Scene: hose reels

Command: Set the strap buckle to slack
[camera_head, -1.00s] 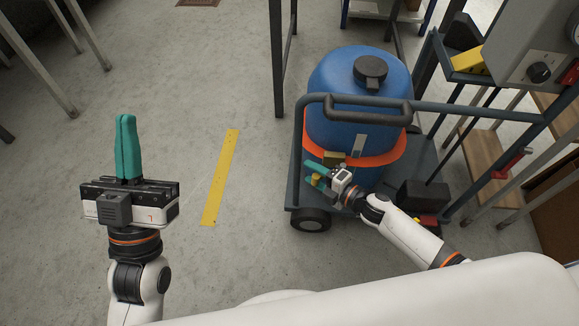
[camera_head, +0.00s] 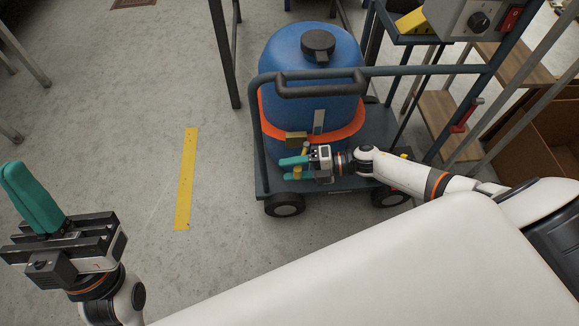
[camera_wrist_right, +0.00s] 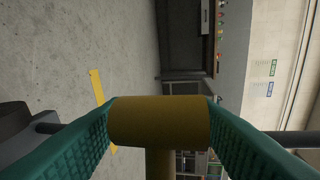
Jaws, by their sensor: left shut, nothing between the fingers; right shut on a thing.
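An orange strap (camera_head: 350,131) runs around a blue drum (camera_head: 315,90). A dull yellow buckle block (camera_head: 296,138) sits on the strap's front. My right gripper (camera_head: 286,168) is at the front of the drum, just below the strap. In the right wrist view its teal fingers are shut on a yellow cylindrical handle (camera_wrist_right: 160,122), with a yellow stem running down from it. How the handle joins the buckle is partly hidden by the gripper. My left gripper (camera_head: 14,170) is shut and empty at the far left, away from the drum.
The drum stands on a dark cart (camera_head: 262,180) with a push rail (camera_head: 415,70) across it. A grey box with a black knob (camera_head: 479,20) and a wooden shelf (camera_head: 530,65) are at the right. Open floor with a yellow stripe (camera_head: 186,180) lies left of the cart.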

